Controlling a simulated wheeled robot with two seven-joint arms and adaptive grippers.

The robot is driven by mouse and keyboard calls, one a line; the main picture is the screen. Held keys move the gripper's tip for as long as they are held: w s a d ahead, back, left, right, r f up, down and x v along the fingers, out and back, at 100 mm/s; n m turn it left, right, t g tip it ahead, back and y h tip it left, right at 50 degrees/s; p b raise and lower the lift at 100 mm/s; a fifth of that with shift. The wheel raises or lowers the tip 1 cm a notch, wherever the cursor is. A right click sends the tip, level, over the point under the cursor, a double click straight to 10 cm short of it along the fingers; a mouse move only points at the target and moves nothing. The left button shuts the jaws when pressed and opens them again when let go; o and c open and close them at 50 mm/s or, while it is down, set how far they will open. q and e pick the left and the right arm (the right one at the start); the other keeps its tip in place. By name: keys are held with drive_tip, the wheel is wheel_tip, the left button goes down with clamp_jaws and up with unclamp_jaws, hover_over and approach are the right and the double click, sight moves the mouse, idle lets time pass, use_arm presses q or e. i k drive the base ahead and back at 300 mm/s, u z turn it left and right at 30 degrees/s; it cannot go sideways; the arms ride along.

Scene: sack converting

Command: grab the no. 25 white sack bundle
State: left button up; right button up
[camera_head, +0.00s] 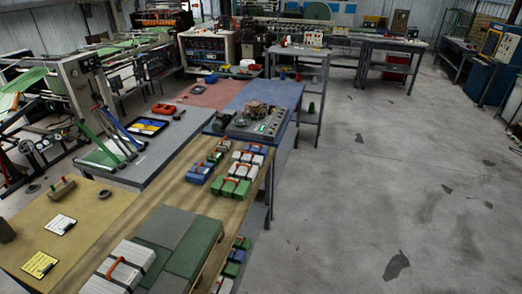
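A large white bundle (135,254) with a red-orange strap and dark bands lies at the near end of the long wooden table, left of the green slabs. Smaller white bundles (241,170) with red-orange straps lie farther along the same table, among green and blue ones. No number is readable on any of them, so I cannot tell which is no. 25. Neither of my grippers shows in the head view.
Green slabs (178,240) cover the table's near right part. A grey control box (257,122) stands beyond the small bundles. Blue bundles (199,173) lie at the left table edge. The concrete floor (380,200) at right is open.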

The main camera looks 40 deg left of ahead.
sight(246, 157)
drive_tip(key=i, duration=1.2)
drive_tip(key=u, duration=0.15)
